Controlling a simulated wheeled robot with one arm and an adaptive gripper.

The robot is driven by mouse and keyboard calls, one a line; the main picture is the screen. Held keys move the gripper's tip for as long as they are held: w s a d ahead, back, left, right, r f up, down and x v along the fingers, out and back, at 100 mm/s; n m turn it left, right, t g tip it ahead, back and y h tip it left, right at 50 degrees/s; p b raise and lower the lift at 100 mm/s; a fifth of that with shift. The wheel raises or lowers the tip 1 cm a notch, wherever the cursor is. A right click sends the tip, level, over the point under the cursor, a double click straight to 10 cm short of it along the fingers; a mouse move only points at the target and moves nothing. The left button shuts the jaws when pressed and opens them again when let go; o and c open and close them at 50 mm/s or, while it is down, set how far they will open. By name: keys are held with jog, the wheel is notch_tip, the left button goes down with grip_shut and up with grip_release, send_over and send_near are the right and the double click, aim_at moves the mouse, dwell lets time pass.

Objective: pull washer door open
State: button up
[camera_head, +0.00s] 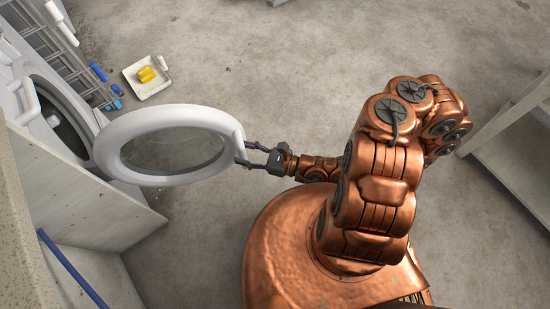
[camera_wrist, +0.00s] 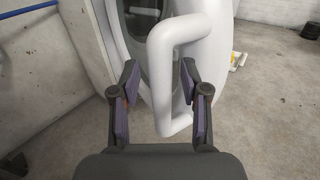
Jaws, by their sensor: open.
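The washer door (camera_head: 117,136) is a white ring with a glass pane. It stands swung well out from the white washer (camera_head: 98,212) at the left in the head view. The dark round opening of the washer (camera_head: 72,140) shows behind it. My gripper (camera_head: 243,153) is at the door's outer edge. In the wrist view the white door handle (camera_wrist: 177,124) is a bracket-shaped bar on the door. My gripper (camera_wrist: 160,88) is open, with its two fingers on either side of the handle. I cannot tell whether either finger touches it.
A white tray (camera_head: 150,92) with a yellow thing in it lies on the floor behind the door, near small blue items (camera_head: 98,72). A metal rack (camera_head: 62,60) leans at the upper left. A pale bench (camera_head: 510,130) is at the right. The concrete floor between is clear.

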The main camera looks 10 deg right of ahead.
jog(key=v, duration=1)
jog(key=shift+s+d, duration=0.2)
jog(key=shift+d, duration=0.15)
dwell(0.3)
dwell(0.6)
jog(key=s+d+r+n+g+h, duration=0.3)
jog(key=r+n+g+h, duration=0.15)
jog(key=r+n, duration=0.4)
jog(key=s+d+r+n+g+h, duration=0.35)
jog(key=r+n+h, duration=0.3)
jog(key=r, duration=0.25)
jog(key=s+d+r+n+g+h, duration=0.25)
jog(key=r+n+h, duration=0.25)
jog(key=r+n, duration=0.4)
notch_tip(320, 180, up, 25)
jog(key=s+p, duration=0.2)
jog(key=p, duration=2.2)
jog(key=shift+a+r, duration=0.15)
jog(key=shift+a, duration=0.1)
